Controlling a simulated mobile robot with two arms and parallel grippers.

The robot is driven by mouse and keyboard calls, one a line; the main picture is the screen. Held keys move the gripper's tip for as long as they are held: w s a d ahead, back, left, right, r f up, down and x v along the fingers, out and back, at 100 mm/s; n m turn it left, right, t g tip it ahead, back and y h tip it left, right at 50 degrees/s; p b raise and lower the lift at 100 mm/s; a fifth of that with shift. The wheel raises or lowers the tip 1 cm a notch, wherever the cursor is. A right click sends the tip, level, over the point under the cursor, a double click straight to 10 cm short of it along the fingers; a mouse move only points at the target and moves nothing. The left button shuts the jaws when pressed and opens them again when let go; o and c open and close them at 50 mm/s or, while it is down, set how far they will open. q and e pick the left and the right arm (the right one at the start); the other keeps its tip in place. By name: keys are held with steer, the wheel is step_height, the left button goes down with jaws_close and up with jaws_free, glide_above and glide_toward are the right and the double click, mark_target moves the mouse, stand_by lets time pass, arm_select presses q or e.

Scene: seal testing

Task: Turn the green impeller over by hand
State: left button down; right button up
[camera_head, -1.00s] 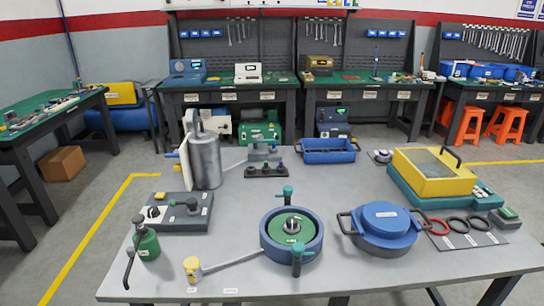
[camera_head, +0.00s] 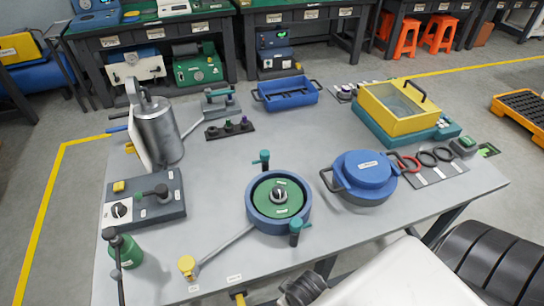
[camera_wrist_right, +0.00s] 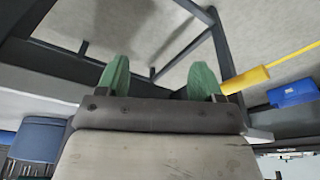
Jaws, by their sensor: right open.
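The green impeller (camera_head: 265,208) is a round green disc with a small metal and black hub, seated in a blue round housing (camera_head: 256,218) at the front middle of the grey table. A teal-handled clamp (camera_head: 262,160) stands at the housing's far edge and another (camera_head: 297,232) at its near right edge. My right gripper (camera_wrist_right: 160,76) shows in the right wrist view with its two green fingertips apart and nothing between them. My white right arm (camera_head: 395,280) enters the head view at the bottom right. My left gripper is out of view.
A blue lidded pot (camera_head: 364,170) with side handles stands right of the housing. A metal canister (camera_head: 158,130), a grey switch box (camera_head: 145,205) and a green bottle (camera_head: 128,255) are at left. A yellow box (camera_head: 400,104) stands at the back right. The table's middle is fairly clear.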

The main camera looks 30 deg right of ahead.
steer(key=w+a+r+n+y+p, duration=0.1)
steer(key=w+a+r+n+p, duration=0.15)
steer(key=w+r+n, duration=0.4)
steer(key=w+a+r+n+y+p, duration=0.1)
steer(key=w+a+r+n, duration=0.15)
steer(key=r, duration=0.75)
step_height(320, 180, up, 4)
steer(key=n+g+h, duration=0.2)
steer(key=n+g, duration=0.1)
steer(key=n, duration=0.7)
glide_above(278, 189)
steer(key=shift+d, duration=0.15)
step_height(278, 189, down, 6)
steer(key=b, duration=0.6)
steer(key=shift+s+r, duration=0.1)
steer(key=shift+r, duration=0.05)
steer(key=shift+f, duration=0.35)
steer(key=shift+f+b, duration=0.6)
steer(key=shift+f, duration=0.65)
